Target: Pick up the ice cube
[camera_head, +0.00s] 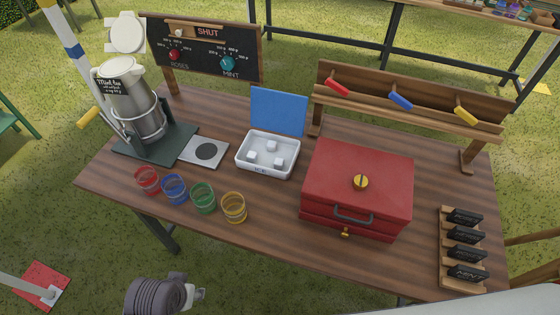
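Several white ice cubes, one of them this ice cube (269,146), lie apart from each other in a white tray (240,160) marked ICE. The tray's blue lid (278,112) stands open at its back. A dark grey ribbed part with small pale pieces at its right end, which looks like my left gripper (196,295), shows at the bottom edge, off the table's front and well below the tray. Its fingers are too unclear to tell open from shut, and nothing is seen in it. My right gripper is not in view.
Four-colour glasses stand in front, including a yellow one (234,208). A metal pitcher (135,105) stands left, a grey plate (204,150) beside the tray. A red box (355,170), a peg rack (400,105) and a label rack (463,245) stand right. The table's (270,220) front middle is clear.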

